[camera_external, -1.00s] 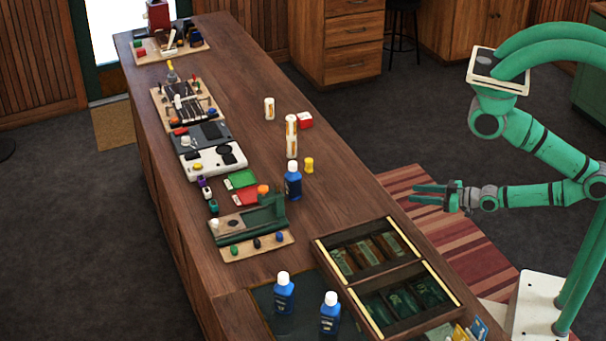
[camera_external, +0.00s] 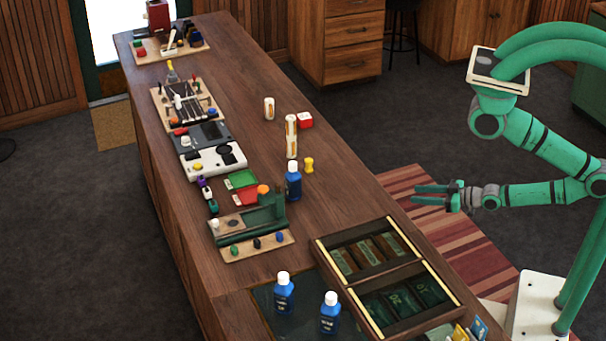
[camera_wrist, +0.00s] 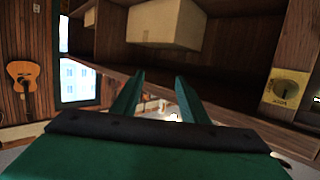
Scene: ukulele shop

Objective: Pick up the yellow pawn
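The small yellow pawn (camera_external: 309,165) stands upright on the wooden counter, just right of a blue bottle with a white cap (camera_external: 293,181). My gripper (camera_external: 430,194) is beyond the counter's right edge, well to the right of the pawn and apart from it. Its two green fingers are spread with nothing between them. They also show apart in the wrist view (camera_wrist: 160,90), where I cannot make out the pawn.
A divided tray (camera_external: 372,287) and more blue bottles (camera_external: 330,313) are nearer the front. The counter right of the pawn (camera_external: 350,190) is bare.

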